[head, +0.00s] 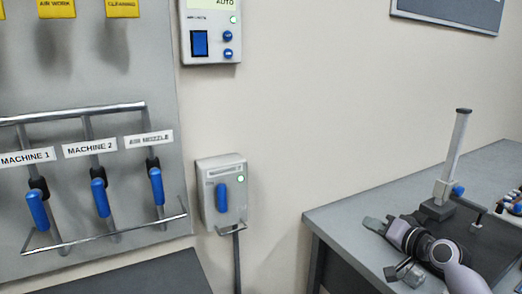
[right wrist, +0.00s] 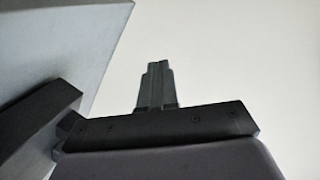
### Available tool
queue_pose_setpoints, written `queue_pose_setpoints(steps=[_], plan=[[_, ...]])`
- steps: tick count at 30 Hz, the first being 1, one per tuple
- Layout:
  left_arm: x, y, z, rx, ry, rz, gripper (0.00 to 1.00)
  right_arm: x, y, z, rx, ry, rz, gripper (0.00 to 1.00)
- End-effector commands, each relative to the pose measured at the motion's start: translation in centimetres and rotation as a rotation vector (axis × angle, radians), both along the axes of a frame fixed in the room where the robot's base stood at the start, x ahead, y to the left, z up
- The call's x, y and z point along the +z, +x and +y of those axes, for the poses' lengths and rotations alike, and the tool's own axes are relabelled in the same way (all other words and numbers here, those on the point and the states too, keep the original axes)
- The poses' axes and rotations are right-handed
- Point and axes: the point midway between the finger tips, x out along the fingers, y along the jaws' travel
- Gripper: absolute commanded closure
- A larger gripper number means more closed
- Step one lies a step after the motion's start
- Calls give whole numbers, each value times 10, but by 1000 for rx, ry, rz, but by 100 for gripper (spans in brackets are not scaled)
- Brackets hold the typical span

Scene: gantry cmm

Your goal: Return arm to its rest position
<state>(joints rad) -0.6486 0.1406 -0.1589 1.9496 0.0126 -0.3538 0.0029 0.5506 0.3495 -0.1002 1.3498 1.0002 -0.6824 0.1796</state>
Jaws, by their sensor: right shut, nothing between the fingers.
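My right gripper (head: 375,224) is in the lower right of the head view, in front of the grey bench (head: 340,213) and near its left part. Its fingers point left toward the wall. In the right wrist view the two fingers (right wrist: 156,84) are pressed together with nothing between them. My left gripper is in neither view.
A measuring stand (head: 455,150) with an upright column stands on the bench beside my right arm. A wall panel holds blue-handled levers (head: 101,197). A grey switch box (head: 221,170) and a control box (head: 210,15) are on the wall. The wall between the switch box and the stand is bare.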

Motion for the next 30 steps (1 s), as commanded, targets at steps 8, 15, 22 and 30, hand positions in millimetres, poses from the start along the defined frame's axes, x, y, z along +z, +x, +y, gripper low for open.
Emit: queue_pose_setpoints(steps=[8,15,22,30], plan=[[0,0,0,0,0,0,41,9,17,-58,-188,-534,-185,100],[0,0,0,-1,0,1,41,32,20,-86,-277,-926,-321,100],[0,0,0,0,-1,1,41,-7,-2,-73,-239,-1079,-334,100],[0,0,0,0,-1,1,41,-111,-77,-25,-99,-1028,-228,100]])
